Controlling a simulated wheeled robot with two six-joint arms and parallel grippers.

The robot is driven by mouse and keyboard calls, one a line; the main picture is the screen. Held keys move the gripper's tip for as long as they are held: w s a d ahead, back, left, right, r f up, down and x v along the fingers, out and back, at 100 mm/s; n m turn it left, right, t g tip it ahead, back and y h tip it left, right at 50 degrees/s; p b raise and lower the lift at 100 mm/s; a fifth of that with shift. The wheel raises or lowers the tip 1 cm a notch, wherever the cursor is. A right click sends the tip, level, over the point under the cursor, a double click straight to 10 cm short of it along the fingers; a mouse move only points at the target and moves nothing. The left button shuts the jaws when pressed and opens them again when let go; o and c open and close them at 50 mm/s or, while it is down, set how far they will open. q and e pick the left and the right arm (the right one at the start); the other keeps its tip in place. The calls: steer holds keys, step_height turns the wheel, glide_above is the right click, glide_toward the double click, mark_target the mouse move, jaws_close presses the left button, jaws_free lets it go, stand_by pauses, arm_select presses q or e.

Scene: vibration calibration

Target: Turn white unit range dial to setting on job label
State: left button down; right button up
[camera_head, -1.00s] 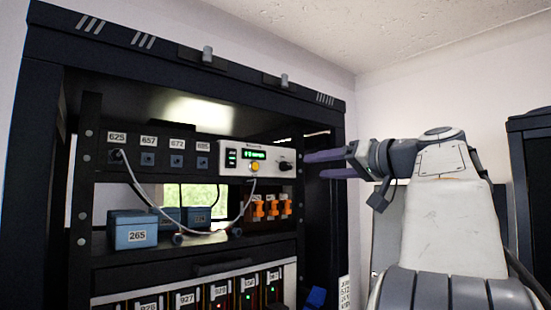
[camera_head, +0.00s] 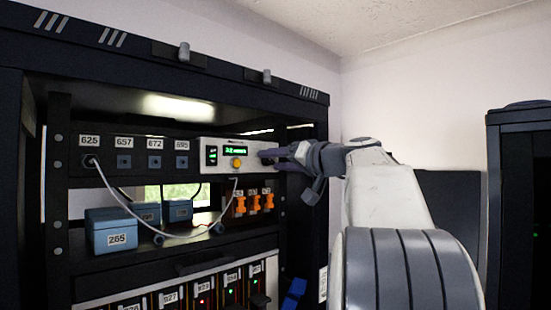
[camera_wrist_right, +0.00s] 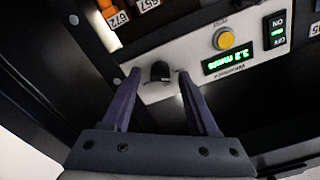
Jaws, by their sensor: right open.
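The white unit (camera_head: 222,150) sits in the rack's upper row, with a green display and a yellow button. In the right wrist view, its black range dial (camera_wrist_right: 160,72) stands on the white front panel (camera_wrist_right: 155,92). The green display (camera_wrist_right: 228,60) appears upside down there and seems to read 3.2 mm/s. My right gripper (camera_head: 269,159) is at the unit's right end and hides the dial in the head view. Its open purple fingers (camera_wrist_right: 158,75) are on either side of the dial, with gaps visible. A white label (camera_head: 323,284) on the right rack post has unreadable print. My left gripper is out of view.
A grey cable (camera_head: 128,212) hangs from socket 625 across the shelf to the white unit. Blue boxes (camera_head: 114,237) and orange switches (camera_head: 254,203) sit below. The dark rack post (camera_head: 314,200) stands close to my right gripper.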

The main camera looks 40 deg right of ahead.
jaws_close()
steer(key=shift+m, duration=0.3)
steer(key=shift+f+m+b, duration=0.15)
steer(key=shift+m+b, duration=0.35)
steer(key=shift+m, duration=0.4)
steer(key=m, duration=0.2)
steer(key=shift+d+m, duration=0.1)
steer(key=shift+m, duration=0.3)
steer(key=m, duration=0.3)
steer(key=shift+b, duration=0.3)
steer(key=shift+m, duration=1.8)
